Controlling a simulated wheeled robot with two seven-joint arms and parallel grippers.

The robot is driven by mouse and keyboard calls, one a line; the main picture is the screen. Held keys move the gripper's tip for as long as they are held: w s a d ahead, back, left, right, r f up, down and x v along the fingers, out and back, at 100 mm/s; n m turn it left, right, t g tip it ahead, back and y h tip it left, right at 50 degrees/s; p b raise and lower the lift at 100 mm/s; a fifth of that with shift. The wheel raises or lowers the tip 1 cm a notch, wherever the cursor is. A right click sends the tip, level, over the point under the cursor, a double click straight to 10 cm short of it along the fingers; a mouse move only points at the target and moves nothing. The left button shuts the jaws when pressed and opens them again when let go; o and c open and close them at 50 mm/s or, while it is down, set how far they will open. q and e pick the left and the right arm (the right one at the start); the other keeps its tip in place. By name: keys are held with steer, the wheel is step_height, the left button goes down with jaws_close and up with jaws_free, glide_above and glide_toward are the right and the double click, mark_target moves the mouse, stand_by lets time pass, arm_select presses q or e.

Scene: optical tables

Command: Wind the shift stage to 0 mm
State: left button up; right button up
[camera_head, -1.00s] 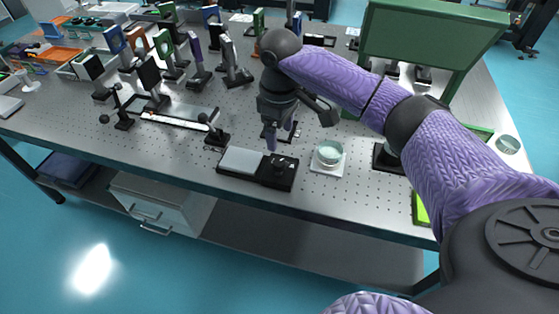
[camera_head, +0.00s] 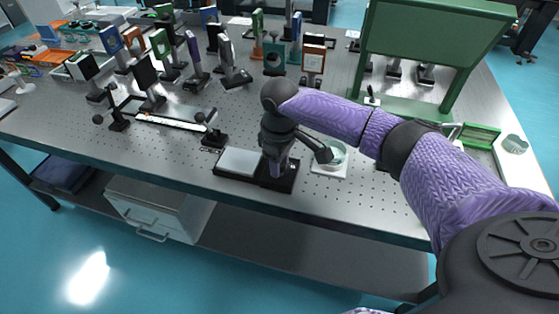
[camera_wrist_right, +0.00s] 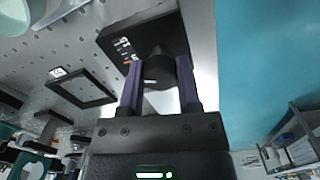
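The shift stage lies near the front edge of the perforated metal table, with a light plate (camera_head: 238,161) on the left of its black base (camera_head: 287,183). My right gripper (camera_head: 276,168) points down over the right part of the base and hides the knob there in the head view. In the right wrist view the dark round knob (camera_wrist_right: 158,68) sits between the two purple fingers of the right gripper (camera_wrist_right: 159,82). The fingers flank it closely; I cannot tell whether they press on it. The scale reading is not legible. My left gripper is not in view.
A rail with black posts (camera_head: 172,121) lies to the left. Several mounted optics stand behind, and a green frame (camera_head: 432,40) stands at the back right. Bare table (camera_head: 245,110) lies behind the stage.

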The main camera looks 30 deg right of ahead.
jaws_close()
steer(key=shift+r, duration=0.1)
